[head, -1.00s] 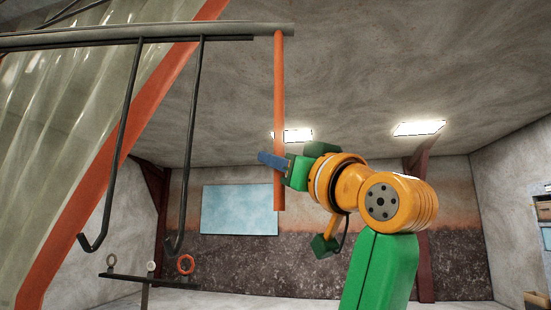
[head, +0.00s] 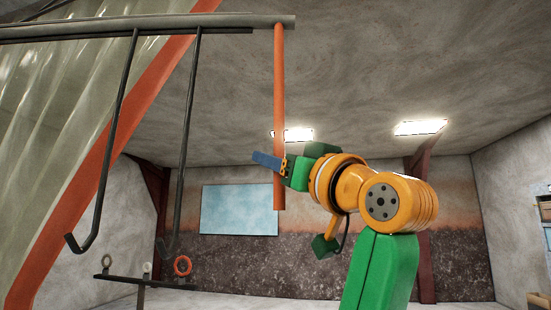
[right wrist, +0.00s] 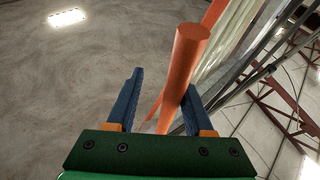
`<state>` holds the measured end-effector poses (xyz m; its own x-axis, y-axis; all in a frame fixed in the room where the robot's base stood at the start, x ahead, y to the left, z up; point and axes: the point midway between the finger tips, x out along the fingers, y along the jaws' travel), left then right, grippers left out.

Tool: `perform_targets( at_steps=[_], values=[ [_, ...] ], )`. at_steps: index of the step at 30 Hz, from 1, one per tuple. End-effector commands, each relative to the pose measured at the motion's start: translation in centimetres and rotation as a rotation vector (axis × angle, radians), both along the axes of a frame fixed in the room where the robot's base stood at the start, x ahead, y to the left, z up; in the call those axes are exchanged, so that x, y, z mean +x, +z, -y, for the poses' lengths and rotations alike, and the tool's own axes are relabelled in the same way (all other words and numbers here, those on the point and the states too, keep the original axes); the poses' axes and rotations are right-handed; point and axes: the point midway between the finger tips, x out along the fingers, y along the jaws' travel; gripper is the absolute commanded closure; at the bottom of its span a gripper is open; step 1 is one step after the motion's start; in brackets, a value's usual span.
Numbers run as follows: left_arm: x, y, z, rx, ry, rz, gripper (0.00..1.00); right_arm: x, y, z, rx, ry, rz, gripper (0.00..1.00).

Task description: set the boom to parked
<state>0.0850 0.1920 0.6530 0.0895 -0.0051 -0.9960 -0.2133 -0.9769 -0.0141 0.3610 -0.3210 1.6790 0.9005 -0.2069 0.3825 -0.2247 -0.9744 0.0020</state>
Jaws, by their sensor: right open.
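The boom (head: 150,28) is a long grey beam running in from the left across the top of the head view. An orange bar (head: 279,110) hangs straight down from its right end. My right gripper (head: 272,165) is at the lower part of this bar, a little above its bottom end. In the right wrist view its blue fingers (right wrist: 158,103) are apart, with the orange bar (right wrist: 182,75) between them, nearer the right finger. I cannot tell whether they touch. My left gripper is not in view.
Two dark hooked rods (head: 115,140) hang below the boom. An orange-edged translucent sheet (head: 60,120) slopes behind them. A low rack (head: 120,279) with rings stands at lower left. A pale blue panel (head: 238,210) is on the back wall.

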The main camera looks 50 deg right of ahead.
Motion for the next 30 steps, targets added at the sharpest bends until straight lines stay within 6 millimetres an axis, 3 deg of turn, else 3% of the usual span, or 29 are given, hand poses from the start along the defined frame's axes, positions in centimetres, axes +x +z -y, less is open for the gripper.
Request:
perform_targets(
  at_steps=[16, 24, 30],
  values=[
    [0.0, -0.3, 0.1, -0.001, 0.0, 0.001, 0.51, -0.2, -0.2, -0.1, -0.001, 0.002, 0.002, 0.48],
    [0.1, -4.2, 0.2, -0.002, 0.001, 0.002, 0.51, -5.1, -2.7, -1.4, -0.003, 0.001, 0.004, 0.48],
    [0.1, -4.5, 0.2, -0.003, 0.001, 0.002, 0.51, -6.4, -2.8, -1.8, -0.002, 0.001, 0.002, 0.48]
  ],
)
